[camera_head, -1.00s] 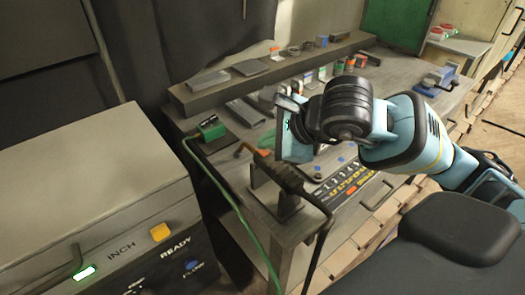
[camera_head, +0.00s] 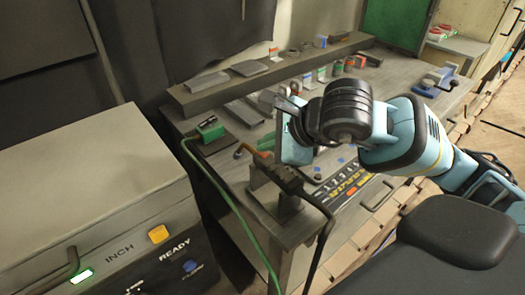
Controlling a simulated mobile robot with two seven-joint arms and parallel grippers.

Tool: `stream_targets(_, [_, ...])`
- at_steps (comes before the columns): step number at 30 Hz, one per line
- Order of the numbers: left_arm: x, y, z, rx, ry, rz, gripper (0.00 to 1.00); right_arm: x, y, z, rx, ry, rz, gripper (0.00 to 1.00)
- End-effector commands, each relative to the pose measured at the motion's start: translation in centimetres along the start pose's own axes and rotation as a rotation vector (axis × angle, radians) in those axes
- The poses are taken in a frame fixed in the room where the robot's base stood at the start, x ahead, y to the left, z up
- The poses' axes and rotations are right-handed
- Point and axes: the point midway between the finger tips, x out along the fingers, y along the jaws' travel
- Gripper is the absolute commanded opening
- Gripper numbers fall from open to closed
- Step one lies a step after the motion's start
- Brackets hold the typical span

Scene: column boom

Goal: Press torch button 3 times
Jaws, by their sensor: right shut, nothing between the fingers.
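The torch (camera_head: 284,178) is a dark handle with an orange tip, resting on a dark stand at the bench's front edge. A black cable runs down from its near end. My right gripper (camera_head: 284,106) is above and just behind the torch, its teal body close over the torch's far part. The fingers are shut with nothing between them, and are partly hidden by the gripper body. I cannot tell whether they touch the torch. The torch button is not clearly visible. My left gripper is not in view.
A green clamp (camera_head: 209,128) with a green cable is to the left. A large machine (camera_head: 95,190) marked READY fills the left front. A blue vise (camera_head: 437,82) is at the right.

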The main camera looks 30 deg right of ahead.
Motion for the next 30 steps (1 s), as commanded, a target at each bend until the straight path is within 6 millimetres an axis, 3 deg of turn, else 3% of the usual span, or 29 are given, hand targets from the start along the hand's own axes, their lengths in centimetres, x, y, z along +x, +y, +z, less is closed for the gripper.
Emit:
stream_targets(19, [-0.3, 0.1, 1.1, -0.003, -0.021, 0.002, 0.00, 0.2, 0.2, -0.2, 0.000, 0.001, 0.001, 0.00])
stream_targets(30, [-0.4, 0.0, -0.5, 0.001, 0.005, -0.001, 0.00, -0.8, -0.6, 0.6, -0.001, -0.001, -0.002, 0.00])
